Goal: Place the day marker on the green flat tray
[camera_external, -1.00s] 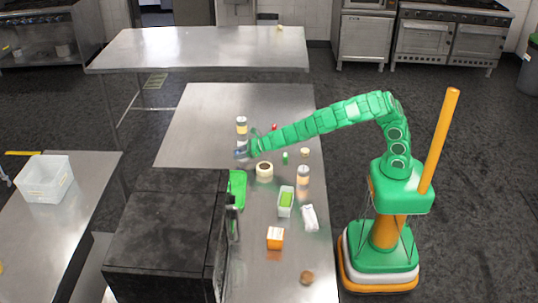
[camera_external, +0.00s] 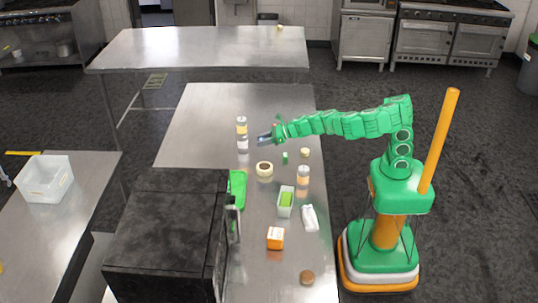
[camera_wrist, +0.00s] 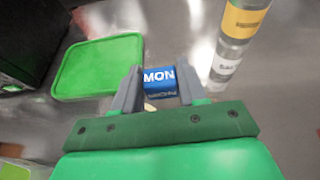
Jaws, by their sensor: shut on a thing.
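The day marker (camera_wrist: 160,79) is a small blue block with white "MON" lettering, seen between my fingers in the wrist view. My gripper (camera_external: 263,138) is shut on it and holds it above the steel table. The green flat tray (camera_wrist: 98,66) lies to the left of the marker in the wrist view, and its top looks empty. In the external view the tray (camera_external: 238,187) is partly hidden by the black oven, nearer the camera than my gripper.
Labelled shakers (camera_external: 242,145) stand just left of my gripper. A tape roll (camera_external: 265,169) lies between gripper and tray. The black oven (camera_external: 165,235) borders the tray. A clear container (camera_external: 286,203), white packet (camera_external: 309,217) and orange box (camera_external: 275,238) stand to the right.

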